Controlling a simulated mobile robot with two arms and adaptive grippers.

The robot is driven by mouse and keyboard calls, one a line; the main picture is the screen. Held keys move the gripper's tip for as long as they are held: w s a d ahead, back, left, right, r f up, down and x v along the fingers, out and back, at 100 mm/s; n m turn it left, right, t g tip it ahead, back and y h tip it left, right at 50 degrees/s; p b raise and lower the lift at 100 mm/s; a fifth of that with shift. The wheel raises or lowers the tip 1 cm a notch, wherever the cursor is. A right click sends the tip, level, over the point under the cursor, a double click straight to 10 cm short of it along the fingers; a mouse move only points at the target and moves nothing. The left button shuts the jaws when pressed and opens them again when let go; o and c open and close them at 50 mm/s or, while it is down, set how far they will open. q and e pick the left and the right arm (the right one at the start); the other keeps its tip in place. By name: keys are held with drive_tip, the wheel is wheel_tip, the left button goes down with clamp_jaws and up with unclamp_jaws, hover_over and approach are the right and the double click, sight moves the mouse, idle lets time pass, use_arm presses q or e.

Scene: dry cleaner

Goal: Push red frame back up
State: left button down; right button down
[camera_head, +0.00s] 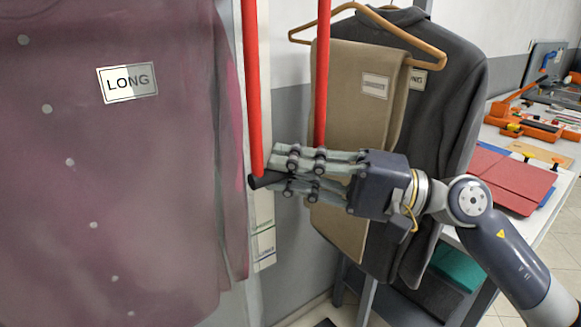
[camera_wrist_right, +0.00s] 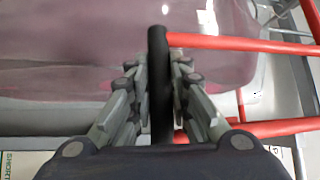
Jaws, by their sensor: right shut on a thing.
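The red frame (camera_head: 251,85) shows as two upright red bars in the head view, with a black crossbar (camera_head: 265,180) at its lower end. In the right wrist view the red bars (camera_wrist_right: 240,43) run off to the right from the black crossbar (camera_wrist_right: 159,75). My right gripper (camera_head: 285,172) reaches in from the right. Its fingers are shut on the black crossbar, one finger set on each side of it in the wrist view (camera_wrist_right: 157,100). My left gripper is not in view.
A maroon garment (camera_head: 150,200) under a clear cover hangs close on the left. Beige trousers (camera_head: 355,90) and a dark grey coat (camera_head: 450,100) hang behind my right gripper. A table (camera_head: 505,140) with red folders (camera_head: 520,183) and tools stands at right.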

wheel_tip(320, 180, up, 19)
drive_tip(key=p, duration=0.3)
drive_tip(key=shift+r, duration=0.15)
drive_tip(key=shift+d+r, duration=0.1)
drive_tip(key=c, duration=1.6)
unclamp_jaws()
drive_tip(key=shift+o, duration=0.6)
drive_tip(key=s+d+f, duration=0.2)
drive_tip(key=d, duration=0.9)
drive_tip(key=shift+d, duration=0.25)
